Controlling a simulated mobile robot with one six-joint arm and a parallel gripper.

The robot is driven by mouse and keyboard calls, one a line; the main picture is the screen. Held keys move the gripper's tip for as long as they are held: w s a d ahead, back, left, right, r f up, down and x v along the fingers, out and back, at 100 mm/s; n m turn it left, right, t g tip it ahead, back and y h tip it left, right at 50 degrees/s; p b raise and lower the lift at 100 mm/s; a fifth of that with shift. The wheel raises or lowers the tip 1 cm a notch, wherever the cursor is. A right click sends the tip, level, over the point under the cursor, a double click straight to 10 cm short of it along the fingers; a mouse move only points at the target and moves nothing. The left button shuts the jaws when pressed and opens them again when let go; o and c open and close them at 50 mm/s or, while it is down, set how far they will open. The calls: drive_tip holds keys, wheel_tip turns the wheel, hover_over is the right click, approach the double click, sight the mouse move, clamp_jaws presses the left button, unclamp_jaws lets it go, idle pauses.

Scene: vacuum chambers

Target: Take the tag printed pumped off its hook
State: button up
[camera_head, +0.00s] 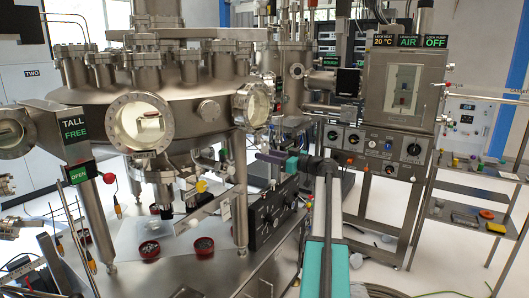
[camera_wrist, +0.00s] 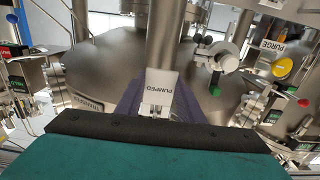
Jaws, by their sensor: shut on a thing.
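The white tag printed PUMPED (camera_wrist: 160,84) is in the middle of the wrist view, in front of a vertical metal tube. My gripper (camera_wrist: 157,100) has its purple fingers on either side of the tag and is shut on it. I cannot tell whether the tag still hangs on its hook; no hook shows clearly. In the head view my gripper (camera_head: 267,157) reaches left from the teal arm towards the big steel chamber (camera_head: 175,98). The tag cannot be made out there.
A tag printed PURGE (camera_wrist: 278,48) is near a yellow knob (camera_wrist: 282,68) at the upper right of the wrist view. A green-ended valve handle (camera_wrist: 215,90) is close right of the tag. In the head view, a dark control panel (camera_head: 273,212) stands below my gripper.

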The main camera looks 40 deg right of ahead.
sight(266, 151)
drive_tip(key=shift+w+r+b, duration=0.15)
drive_tip(key=shift+r+b, duration=0.25)
drive_tip(key=shift+r, duration=0.05)
idle(0.5)
drive_tip(key=shift+s+d+b, duration=0.15)
drive_tip(key=shift+s+b, duration=0.45)
drive_tip(key=shift+s, duration=0.05)
drive_tip(key=shift+r+b+v, duration=0.1)
drive_tip(key=shift+b+v, duration=0.2)
drive_tip(key=shift+v, duration=0.4)
drive_tip(key=shift+r+b+v, duration=0.15)
drive_tip(key=shift+b+v, duration=0.15)
drive_tip(key=shift+v, duration=0.4)
idle(0.9)
drive_tip(key=b+v, duration=0.3)
drive_tip(key=v, duration=0.4)
idle(1.1)
